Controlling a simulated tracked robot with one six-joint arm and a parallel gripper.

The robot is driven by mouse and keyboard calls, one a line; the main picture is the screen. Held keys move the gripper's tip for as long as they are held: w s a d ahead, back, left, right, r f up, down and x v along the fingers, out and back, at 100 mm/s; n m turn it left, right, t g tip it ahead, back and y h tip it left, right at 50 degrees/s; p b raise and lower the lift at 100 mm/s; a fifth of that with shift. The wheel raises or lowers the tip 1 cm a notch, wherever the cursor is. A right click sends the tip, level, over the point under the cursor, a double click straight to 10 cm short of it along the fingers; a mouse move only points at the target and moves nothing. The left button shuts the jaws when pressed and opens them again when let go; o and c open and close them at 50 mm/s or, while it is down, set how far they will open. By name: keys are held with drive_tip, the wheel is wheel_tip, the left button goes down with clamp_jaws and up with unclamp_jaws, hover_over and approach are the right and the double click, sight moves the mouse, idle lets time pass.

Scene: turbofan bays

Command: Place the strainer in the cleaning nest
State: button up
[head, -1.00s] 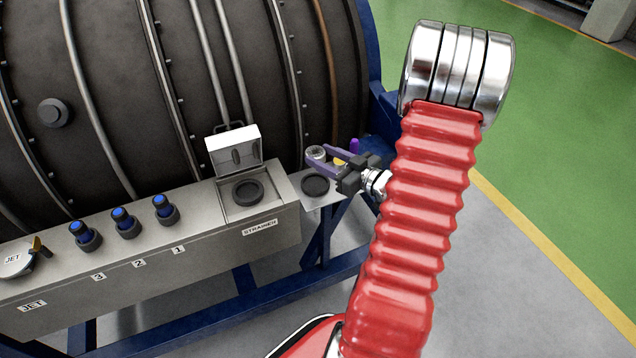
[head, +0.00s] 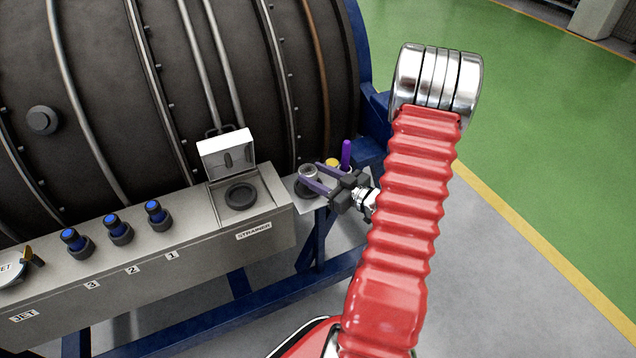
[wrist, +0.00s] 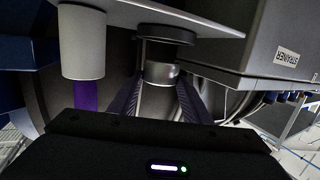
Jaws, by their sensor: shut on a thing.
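The strainer (head: 308,170) is a small pale metal cup held between the purple fingers of my gripper (head: 310,178). In the wrist view, which looks upside down, the strainer (wrist: 160,73) sits between the two fingers. The cleaning nest (head: 304,191) is a dark round ring on a small plate, partly hidden by the fingers and strainer. The nest also shows in the wrist view (wrist: 166,34). The strainer is upright, over the nest and very close to it; I cannot tell whether it is seated or touching.
The strainer housing (head: 212,214) stands left of the plate, its white lid (head: 226,153) raised and a dark round port (head: 240,196) inside. A purple-handled tool (head: 346,153) and a yellow item (head: 332,163) stand close behind my gripper. Blue-topped knobs (head: 117,226) line the panel.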

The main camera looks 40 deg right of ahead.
drive_tip(key=shift+f, duration=1.9)
drive_tip(key=o, duration=1.2)
drive_tip(key=shift+f, duration=0.1)
drive_tip(key=shift+c, duration=0.2)
drive_tip(key=s+d+r, duration=0.1)
drive_tip(key=s+r, duration=0.1)
drive_tip(key=s, duration=1)
drive_tip(key=shift+w, duration=0.15)
